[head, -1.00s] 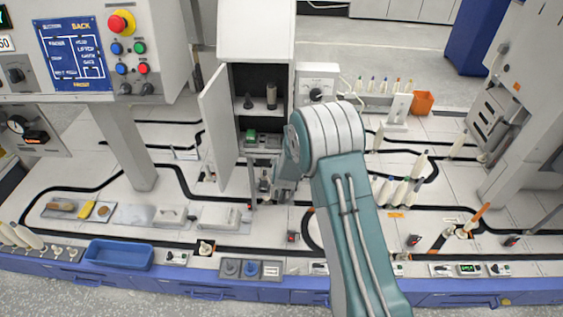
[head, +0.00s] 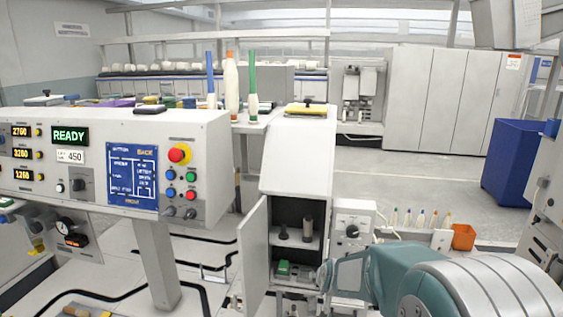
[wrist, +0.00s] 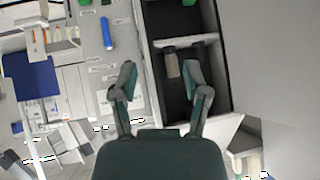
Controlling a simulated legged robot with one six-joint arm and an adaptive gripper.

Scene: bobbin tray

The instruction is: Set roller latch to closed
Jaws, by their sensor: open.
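I cannot make out a part that is clearly the roller latch. The grey cabinet (head: 296,170) stands with its door (head: 254,255) swung open to the left. Its shelves hold dark bobbins (head: 307,228) and a green item (head: 283,268). In the wrist view, which looks upside down, the cabinet frame (wrist: 155,75) shows behind my gripper (wrist: 158,68) and the door (wrist: 270,60) fills the right. My gripper's fingers are apart and empty in front of the cabinet. One bobbin (wrist: 171,63) shows in the gap, farther back. In the head view the fingers are hard to make out.
A control console (head: 120,150) stands left of the cabinet. A knob box (head: 352,230) adjoins the cabinet on the right, with an orange bin (head: 463,237) farther right. A yellow-topped item (head: 306,108) lies on the cabinet top. Open floor (head: 420,180) lies behind.

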